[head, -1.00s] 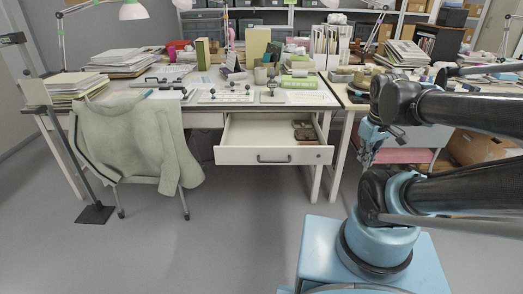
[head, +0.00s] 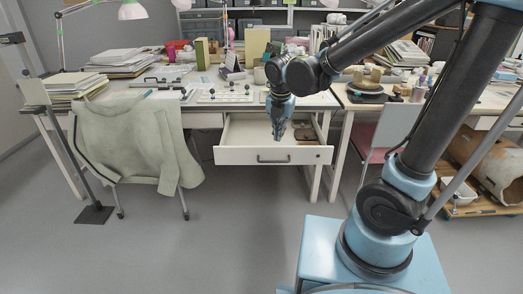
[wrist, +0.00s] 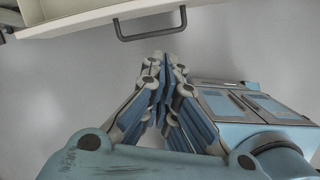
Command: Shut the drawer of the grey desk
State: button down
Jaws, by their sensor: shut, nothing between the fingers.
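The drawer (head: 235,155) of the grey desk is pulled out, with its white front and dark bar handle (head: 273,158) facing me. Some brown items (head: 304,133) lie inside it at the right. My gripper (head: 278,138) is shut and empty, pointing down, and in the head view it overlaps the open drawer. In the wrist view the drawer front (wrist: 85,18) and its handle (wrist: 150,26) lie at the top, just beyond my closed fingertips (wrist: 165,58), with floor between them. I see no contact with the drawer.
A chair with a pale green jacket (head: 135,135) stands left of the drawer. The desk top (head: 318,100) holds papers, books and small tools. A pink-seated chair (head: 375,150) is at the right. The floor (head: 240,230) in front of the drawer is clear.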

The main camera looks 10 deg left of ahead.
aim_at(260, 149)
jog(key=s+a+f+n, duration=0.1)
jog(key=s+a+n, duration=0.1)
jog(key=a+n, duration=0.3)
jog(key=shift+w+a+f, duration=0.45)
jog(key=shift+w+f, duration=0.6)
jog(key=shift+f, duration=0.6)
jog(key=shift+w+a+f, duration=0.5)
jog(key=shift+w+f, duration=0.5)
jog(key=shift+f, duration=0.65)
jog(key=shift+w+a+f, duration=0.45)
jog(key=shift+w+f, duration=0.6)
jog(key=shift+f, duration=0.6)
jog(key=shift+a, duration=0.1)
